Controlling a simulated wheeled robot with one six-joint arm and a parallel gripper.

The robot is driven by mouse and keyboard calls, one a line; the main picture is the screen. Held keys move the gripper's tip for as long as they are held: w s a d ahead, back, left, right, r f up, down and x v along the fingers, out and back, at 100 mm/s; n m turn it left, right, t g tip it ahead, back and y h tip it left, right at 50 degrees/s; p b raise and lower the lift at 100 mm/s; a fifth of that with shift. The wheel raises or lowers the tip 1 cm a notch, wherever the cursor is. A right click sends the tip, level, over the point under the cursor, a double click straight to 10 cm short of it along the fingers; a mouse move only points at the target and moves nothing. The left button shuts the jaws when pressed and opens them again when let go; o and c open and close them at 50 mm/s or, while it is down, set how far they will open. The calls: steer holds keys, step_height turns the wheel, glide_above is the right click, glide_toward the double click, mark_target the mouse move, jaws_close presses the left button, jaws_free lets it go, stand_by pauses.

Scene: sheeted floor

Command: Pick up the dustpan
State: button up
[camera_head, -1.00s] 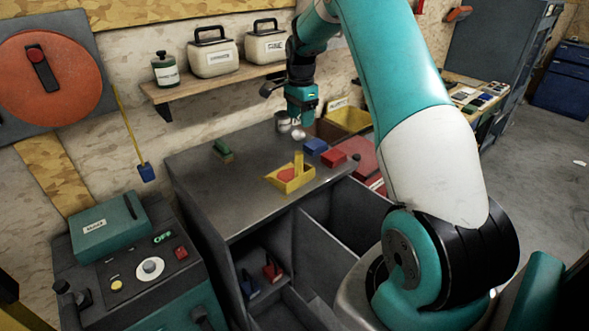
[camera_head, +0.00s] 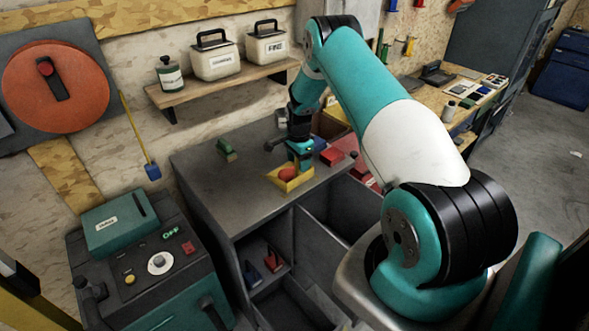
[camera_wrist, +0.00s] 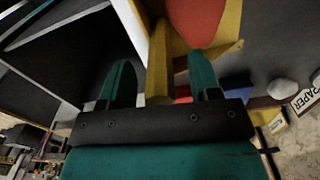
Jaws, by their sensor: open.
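The yellow dustpan (camera_head: 289,184) lies on the grey cabinet top, with a round red thing (camera_head: 287,174) in its pan. My gripper (camera_head: 300,165) is lowered right at the dustpan's handle side and hides most of the handle. In the wrist view my gripper (camera_wrist: 160,80) has its two teal fingers spread apart, and the yellow handle (camera_wrist: 159,75) runs between them. The pan (camera_wrist: 228,35) and the red thing (camera_wrist: 197,18) show beyond the fingertips. Whether a finger touches the handle I cannot tell.
A red block (camera_head: 331,156) and a blue block (camera_head: 318,143) lie just behind my gripper. A green brush-like thing (camera_head: 226,150) lies at the back left of the cabinet top (camera_head: 220,190). A shelf (camera_head: 215,84) with two white containers hangs on the wall behind.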

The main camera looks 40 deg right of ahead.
steer(key=shift+f, duration=0.4)
steer(key=shift+c, duration=0.4)
jaws_close()
steer(key=shift+r, duration=0.1)
